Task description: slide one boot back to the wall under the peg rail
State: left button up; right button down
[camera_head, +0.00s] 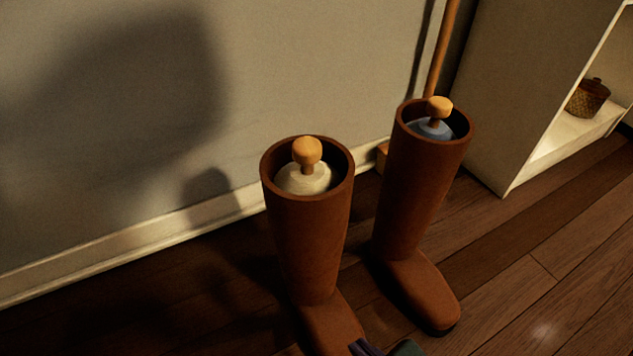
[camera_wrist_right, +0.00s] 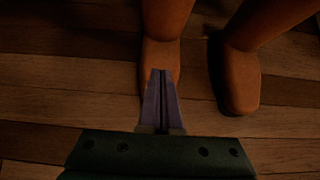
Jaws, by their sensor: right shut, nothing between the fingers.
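Two tall brown boots stand upright on the floor, each with a knobbed insert in its top. The left boot (camera_head: 308,240) holds a cream insert (camera_head: 300,180) and stands a little out from the wall. The right boot (camera_head: 415,200) holds a blue insert (camera_head: 432,130) and stands farther back. My right gripper (camera_head: 358,345) is at the toe of the left boot, at the bottom edge of the head view. In the right wrist view its purple fingers (camera_wrist_right: 162,75) are closed together, empty, over the left boot's toe (camera_wrist_right: 160,55). I cannot tell whether they touch it. My left gripper is not in view.
The wall (camera_head: 320,70) with its white baseboard (camera_head: 150,238) runs behind the boots. A wooden pole (camera_head: 442,50) leans behind the right boot. A white shelf unit (camera_head: 535,80) with a woven pot (camera_head: 588,98) stands at the right. No peg rail shows.

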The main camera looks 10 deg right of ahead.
aim_at(331, 285)
jog(key=b+x, duration=0.3)
jog(key=x, duration=0.3)
jog(key=shift+w+a+f+b, duration=0.2)
jog(key=shift+a+f+b, duration=0.05)
jog(key=shift+b, duration=0.1)
jog(key=shift+w+a+r, duration=0.15)
jog(key=shift+w+a, duration=0.05)
jog(key=shift+w, duration=0.35)
jog(key=shift+w+a+r, duration=0.2)
jog(key=shift+w, duration=0.3)
jog(key=shift+w+a, duration=0.2)
jog(key=shift+w, duration=0.5)
jog(key=shift+s, duration=0.1)
